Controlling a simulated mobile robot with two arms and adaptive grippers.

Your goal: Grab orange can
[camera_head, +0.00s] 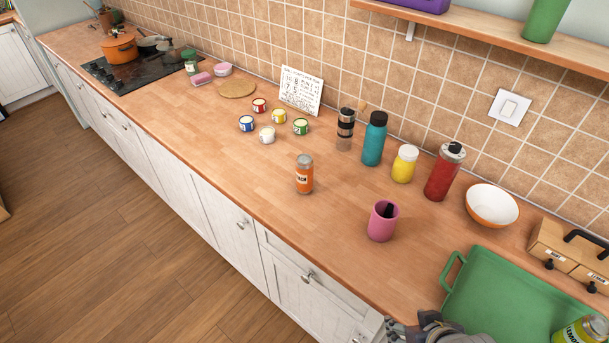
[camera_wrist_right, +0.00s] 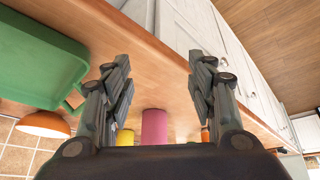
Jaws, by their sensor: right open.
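The orange can (camera_head: 304,175) stands upright on the wooden counter, near its front edge in the middle of the head view. Its label and greyish top show clearly. My right gripper (camera_head: 408,328) is at the bottom edge of the head view, beside the green tray and well apart from the can. In the right wrist view the gripper (camera_wrist_right: 160,72) has its fingers spread wide with nothing between the tips. A sliver of orange (camera_wrist_right: 205,135), likely the can, shows there behind one finger. My left gripper is not in view.
A pink cup (camera_head: 382,222) stands between the gripper and the can. The green tray (camera_head: 490,290) is at right. A yellow jar (camera_head: 404,165), teal bottle (camera_head: 374,140) and red bottle (camera_head: 443,175) stand behind. Small tins (camera_head: 267,135) stand left of the can. Counter around the can is clear.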

